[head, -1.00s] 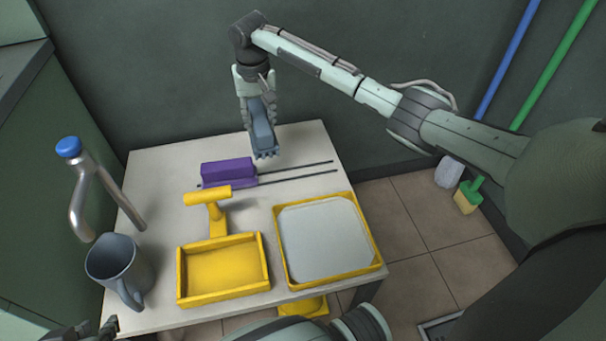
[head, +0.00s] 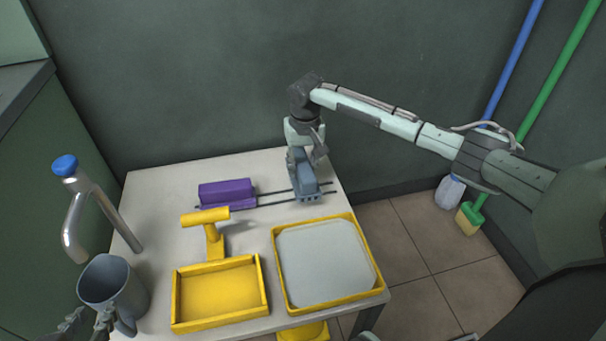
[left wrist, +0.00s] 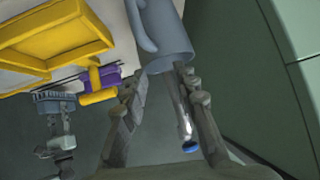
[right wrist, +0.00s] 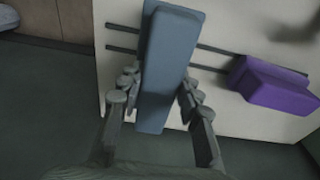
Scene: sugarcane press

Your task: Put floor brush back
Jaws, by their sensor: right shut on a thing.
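A purple block (head: 226,193) sits at the rails' left part. A yellow press (head: 212,228), a yellow tray (head: 176,300) and a yellow-framed pan (head: 382,284) stand in front. A metal spout with blue cap (head: 72,235) is at left. Blue-handled and green-handled brushes (head: 468,218) lean at the right wall.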

